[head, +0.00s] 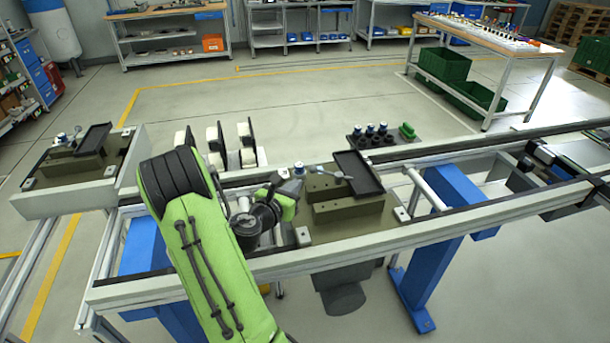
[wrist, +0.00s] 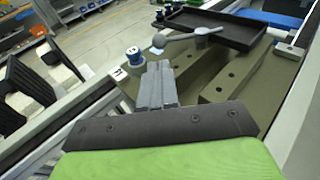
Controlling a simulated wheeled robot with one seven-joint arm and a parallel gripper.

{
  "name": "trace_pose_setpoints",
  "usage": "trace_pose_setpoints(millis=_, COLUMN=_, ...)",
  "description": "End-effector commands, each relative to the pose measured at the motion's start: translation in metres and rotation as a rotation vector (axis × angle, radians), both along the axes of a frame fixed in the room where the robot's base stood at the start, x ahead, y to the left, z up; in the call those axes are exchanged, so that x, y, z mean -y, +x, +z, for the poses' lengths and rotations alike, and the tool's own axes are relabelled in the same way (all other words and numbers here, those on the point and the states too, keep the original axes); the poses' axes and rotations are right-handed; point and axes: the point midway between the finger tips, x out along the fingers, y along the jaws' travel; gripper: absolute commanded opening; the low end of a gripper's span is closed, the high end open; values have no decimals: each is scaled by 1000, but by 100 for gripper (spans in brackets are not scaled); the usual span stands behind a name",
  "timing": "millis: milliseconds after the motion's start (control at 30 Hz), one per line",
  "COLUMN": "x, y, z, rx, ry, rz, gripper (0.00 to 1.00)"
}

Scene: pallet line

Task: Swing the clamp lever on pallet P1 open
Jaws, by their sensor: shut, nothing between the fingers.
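The pallet (head: 385,222) in front of me carries an olive fixture block and a grey clamp lever (head: 332,173). I cannot read which pallet label it bears. In the wrist view the lever (wrist: 185,38) lies across the block, its ball-ended arm pointing left from a round pivot, in front of a black tray (wrist: 235,30). My gripper (head: 284,174) is at the pallet's left side, fingers shut and empty. In the wrist view the fingertips (wrist: 158,65) are just below the ball end, with a gap between as far as I can see.
A blue-topped post (wrist: 134,56) stands close left of my fingertips. A second pallet (head: 85,195) with a similar fixture sits at the left. Black holders (head: 245,145) and a tray of dark parts (head: 378,138) are behind the rail.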

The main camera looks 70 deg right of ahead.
Motion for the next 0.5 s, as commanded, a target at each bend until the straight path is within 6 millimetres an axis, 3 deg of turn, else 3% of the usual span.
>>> trace_pose_setpoints(millis=200, x=46, y=-11, z=-7, rx=4, ry=-3, rz=-7, gripper=0)
trace_pose_setpoints(millis=333, x=63, y=-13, z=-11, rx=2, ry=-1, rz=-4, gripper=0)
trace_pose_setpoints(millis=500, x=71, y=-14, z=-14, rx=2, ry=0, rz=-1, gripper=0)
